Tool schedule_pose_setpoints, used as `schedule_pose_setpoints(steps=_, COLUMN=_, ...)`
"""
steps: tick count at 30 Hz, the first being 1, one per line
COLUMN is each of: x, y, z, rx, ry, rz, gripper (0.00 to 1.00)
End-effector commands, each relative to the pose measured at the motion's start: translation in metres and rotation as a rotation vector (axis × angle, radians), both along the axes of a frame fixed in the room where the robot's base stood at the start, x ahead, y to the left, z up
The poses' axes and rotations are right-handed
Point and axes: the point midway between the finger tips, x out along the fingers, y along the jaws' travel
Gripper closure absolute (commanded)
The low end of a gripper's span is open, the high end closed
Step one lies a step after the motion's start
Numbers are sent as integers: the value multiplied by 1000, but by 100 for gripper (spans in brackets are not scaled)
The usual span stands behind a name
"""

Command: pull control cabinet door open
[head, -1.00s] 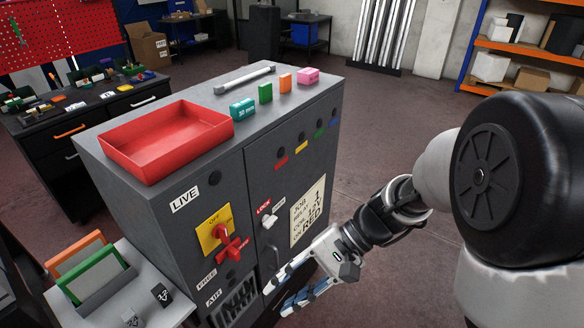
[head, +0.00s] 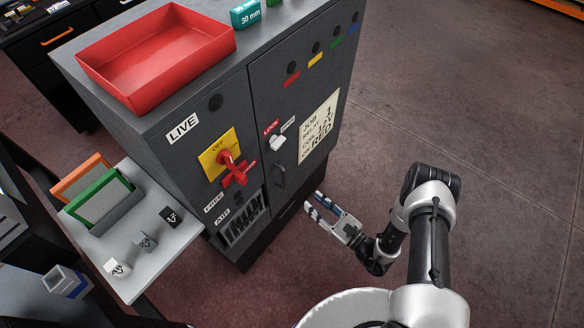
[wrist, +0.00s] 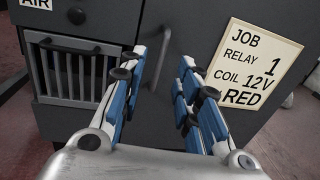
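The dark grey control cabinet (head: 215,125) stands left of centre in the head view. Its door (head: 300,90) looks shut, with a job card (head: 318,125) on it. The dark vertical door handle (head: 280,176) is below the white lock knob (head: 277,142); the handle also shows in the wrist view (wrist: 162,58), above the gap between my fingers. My gripper (head: 315,203) is open and empty, to the right of and below the handle in the head view, apart from it. In the wrist view my gripper (wrist: 160,75) has its fingers spread, pointing at the door.
A red switch handle (head: 234,168) sticks out on the cabinet's left part, above a vent grille (head: 243,218). A red tray (head: 155,55) lies on top. A light side table (head: 150,262) with small blocks stands at the left. The floor at the right is clear.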

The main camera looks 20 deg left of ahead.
Motion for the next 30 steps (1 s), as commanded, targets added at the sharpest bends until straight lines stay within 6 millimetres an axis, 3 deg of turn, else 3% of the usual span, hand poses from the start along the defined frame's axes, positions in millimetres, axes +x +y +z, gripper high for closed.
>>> schedule_pose_setpoints(steps=3, x=-8, y=-4, z=-19, rx=2, ry=25, rz=-49, gripper=70)
schedule_pose_setpoints(steps=8, x=-5, y=2, z=-24, rx=0, ry=29, rz=-59, gripper=70)
schedule_pose_setpoints(steps=30, x=75, y=123, z=-24, rx=1, ry=27, rz=-56, gripper=70)
